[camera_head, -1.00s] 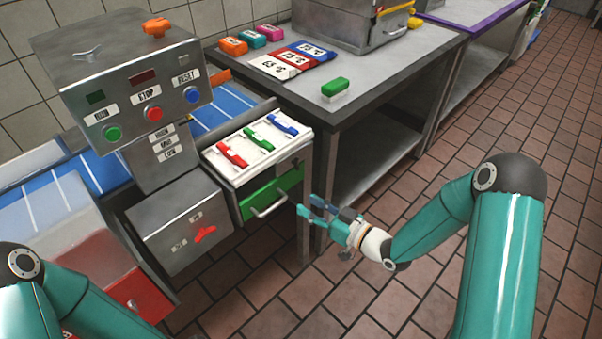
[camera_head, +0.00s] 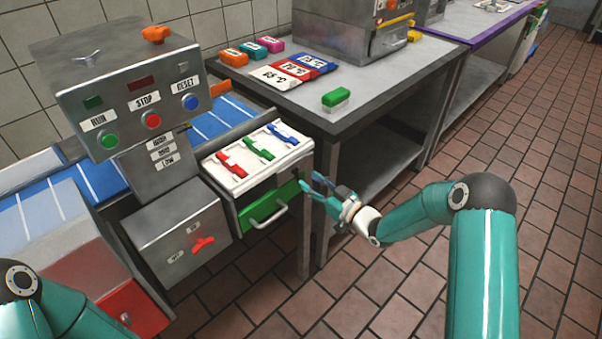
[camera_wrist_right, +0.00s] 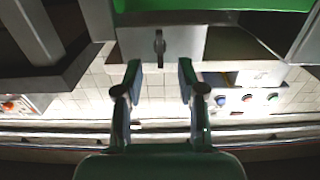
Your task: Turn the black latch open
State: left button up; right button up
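A dark, upright latch-like piece (camera_wrist_right: 159,47) shows in the right wrist view, on a grey metal panel below a green surface. It lies just beyond my right fingertips, roughly centred between them, with no contact visible. I cannot pick the latch out in the head view. My right gripper (camera_wrist_right: 160,76) is open and empty. In the head view my right gripper (camera_head: 311,182) is at the right end of the green drawer front (camera_head: 250,214), near the table leg. My left gripper is out of view; only part of my left arm shows at lower left.
The green drawer has a metal handle (camera_head: 268,216). Above it is a white panel with red, green and blue levers (camera_head: 258,149). The metal table (camera_head: 390,62) stands close to the right gripper. A control box (camera_head: 140,100) stands left.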

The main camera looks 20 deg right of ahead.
aim_at(297, 173)
jog(key=shift+x, duration=2.2)
grip_shut()
